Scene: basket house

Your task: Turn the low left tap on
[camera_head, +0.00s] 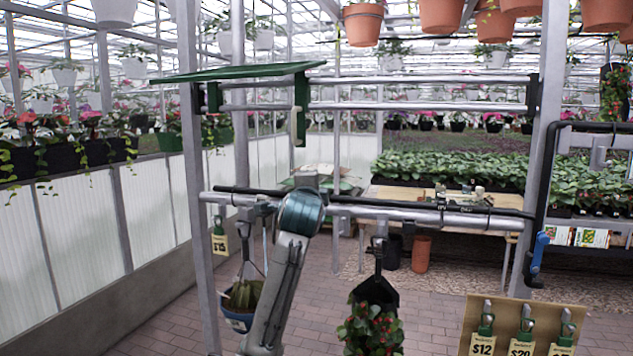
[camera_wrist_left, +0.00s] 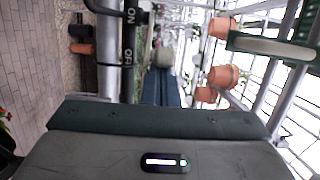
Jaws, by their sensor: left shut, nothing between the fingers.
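A black fitting (camera_head: 440,203) sits on the low horizontal pipe (camera_head: 400,213) in the head view. The left wrist view shows ON and OFF markings on a black fitting (camera_wrist_left: 129,50) beside my left gripper (camera_wrist_left: 163,85). Its dark fingers are shut and empty, with a visible gap from the marked fitting. In the head view my left arm rises in front of the low pipe and hides part of it, and the gripper is hidden there. A low left tap handle cannot be told for certain. My right gripper is not in view.
A blue lever (camera_head: 541,243) is on the black pipe at right. A green vertical piece (camera_head: 301,110) is on the upper rails. Hanging pots (camera_head: 377,290) hang below the low pipe. Price tags on a board (camera_head: 520,310) stand at the lower right. Brick floor lies behind.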

